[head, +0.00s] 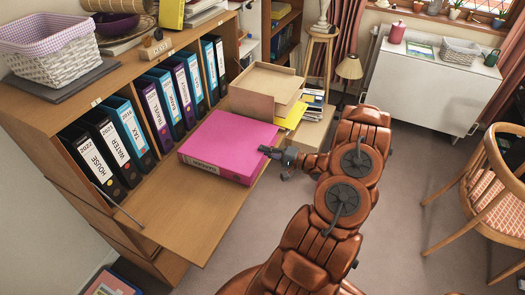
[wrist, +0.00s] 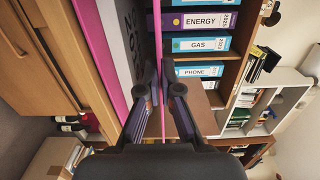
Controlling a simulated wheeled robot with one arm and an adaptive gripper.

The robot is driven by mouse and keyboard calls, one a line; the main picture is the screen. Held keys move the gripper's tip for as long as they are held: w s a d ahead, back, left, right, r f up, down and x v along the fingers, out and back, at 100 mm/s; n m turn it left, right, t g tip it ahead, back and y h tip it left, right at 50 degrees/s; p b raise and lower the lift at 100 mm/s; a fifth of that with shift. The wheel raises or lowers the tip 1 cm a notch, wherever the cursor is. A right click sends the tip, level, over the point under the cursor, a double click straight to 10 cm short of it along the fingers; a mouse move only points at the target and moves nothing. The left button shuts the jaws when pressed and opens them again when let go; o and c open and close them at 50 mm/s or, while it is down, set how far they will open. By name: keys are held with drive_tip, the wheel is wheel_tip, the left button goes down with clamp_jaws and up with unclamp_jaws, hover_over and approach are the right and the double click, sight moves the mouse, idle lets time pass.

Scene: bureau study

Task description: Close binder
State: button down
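The pink binder (head: 228,143) lies flat on the wooden fold-down flap of the bureau, its label facing the front left. In the head view its top cover looks roughly level. My gripper (head: 274,155) is at its right edge. In the wrist view, turned sideways, the cover (wrist: 158,28) shows edge-on as a thin pink line between my fingertips (wrist: 160,85). The fingers are close together on both sides of it and look shut on it.
Upright labelled binders (head: 130,125) fill the bureau behind the pink one. An open box (head: 262,90) and stacked papers (head: 312,105) stand just beyond it. The flap (head: 190,215) is bare toward the front. A chair (head: 490,190) stands at the right; the floor between is clear.

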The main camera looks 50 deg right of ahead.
drive_tip(key=shift+f, duration=0.15)
drive_tip(key=c, duration=1.7)
unclamp_jaws()
drive_tip(key=shift+s, duration=0.1)
drive_tip(key=shift+o, duration=0.2)
drive_tip(key=v, duration=1.2)
